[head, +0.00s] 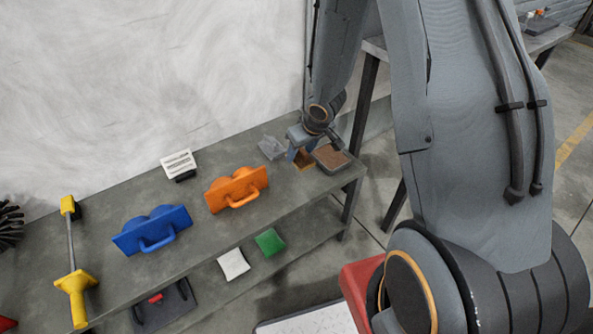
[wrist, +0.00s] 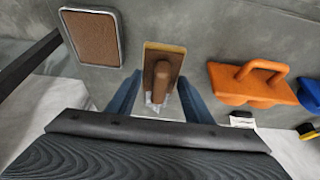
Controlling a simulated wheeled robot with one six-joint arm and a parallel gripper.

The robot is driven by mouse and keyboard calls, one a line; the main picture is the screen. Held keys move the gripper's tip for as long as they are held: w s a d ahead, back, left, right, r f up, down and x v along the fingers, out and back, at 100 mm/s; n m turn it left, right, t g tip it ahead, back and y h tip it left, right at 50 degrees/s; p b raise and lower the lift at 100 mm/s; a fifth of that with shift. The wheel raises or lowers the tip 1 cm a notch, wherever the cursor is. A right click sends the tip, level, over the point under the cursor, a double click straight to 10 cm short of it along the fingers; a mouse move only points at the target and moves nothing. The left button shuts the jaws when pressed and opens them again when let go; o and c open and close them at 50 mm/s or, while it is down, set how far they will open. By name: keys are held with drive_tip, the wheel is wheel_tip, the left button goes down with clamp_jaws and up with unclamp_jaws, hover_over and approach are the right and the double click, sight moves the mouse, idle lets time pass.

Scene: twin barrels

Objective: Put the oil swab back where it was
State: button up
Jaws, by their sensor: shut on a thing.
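The oil swab (wrist: 162,72), a block with a brown handle and a tan pad, is between the blue fingers of my gripper (wrist: 160,82) in the wrist view. My gripper is shut on it. In the head view the swab (head: 304,161) shows as a small orange-brown patch under my gripper (head: 302,150), partly hidden by it. It is low over the bench top; I cannot tell if it touches. A shallow metal tray with a brown inside (head: 346,168) lies just right of it, near the bench's right end. In the wrist view the tray (wrist: 121,38) is left of the swab.
On the bench (head: 180,215), an orange handled tool (head: 237,188), a blue one (head: 152,230), a white brush-like block (head: 178,163) and a grey crumpled piece (head: 271,147) lie left of my gripper. Green (head: 269,242) and white (head: 233,263) cloths lie on the lower shelf.

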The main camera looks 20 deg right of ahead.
sight(300, 159)
drive_tip(key=f, duration=0.1)
drive_tip(key=f+b, duration=0.1)
drive_tip(key=f, duration=0.2)
drive_tip(key=shift+a+f+b, duration=0.3)
drive_tip(key=shift+a+f, duration=0.05)
drive_tip(key=shift+a, duration=0.05)
wheel_tip(300, 159, down, 4)
drive_tip(key=shift+r+b, duration=0.25)
drive_tip(key=shift+b, duration=0.25)
drive_tip(key=o, duration=0.9)
drive_tip(key=shift+o, duration=0.2)
